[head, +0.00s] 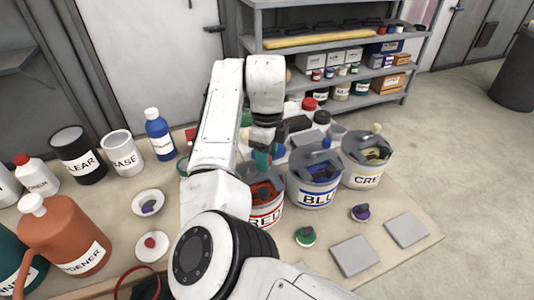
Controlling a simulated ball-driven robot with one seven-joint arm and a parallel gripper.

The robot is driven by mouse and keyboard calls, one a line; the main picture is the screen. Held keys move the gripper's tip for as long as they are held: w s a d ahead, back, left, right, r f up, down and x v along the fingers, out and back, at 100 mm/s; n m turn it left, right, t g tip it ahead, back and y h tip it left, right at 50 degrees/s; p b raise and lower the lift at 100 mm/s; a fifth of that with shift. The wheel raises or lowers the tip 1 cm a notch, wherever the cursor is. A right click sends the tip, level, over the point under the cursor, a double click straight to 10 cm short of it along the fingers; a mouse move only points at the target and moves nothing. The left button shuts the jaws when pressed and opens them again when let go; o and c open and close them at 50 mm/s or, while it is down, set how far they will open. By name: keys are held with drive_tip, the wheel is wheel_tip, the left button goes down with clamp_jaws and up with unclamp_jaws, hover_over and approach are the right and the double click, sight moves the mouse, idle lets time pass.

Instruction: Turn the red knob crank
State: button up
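The can labelled RED (266,216) stands on the table just right of my arm, its left side hidden behind the arm. Its dark top holds red matter. I cannot make out its red crank knob; the gripper and arm cover that area. My gripper (263,147) points down above the back of this can. A small teal piece shows at its fingertips, and I cannot tell whether it is held. The finger gap is too small to read.
The BLUE can (313,191) and cream can (366,173) stand close on the right, each with a raised crank knob. Green (305,237) and purple (360,213) pots and two grey slabs lie in front. An orange jug (69,244) and saucers stand left.

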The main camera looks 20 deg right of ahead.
clamp_jaws()
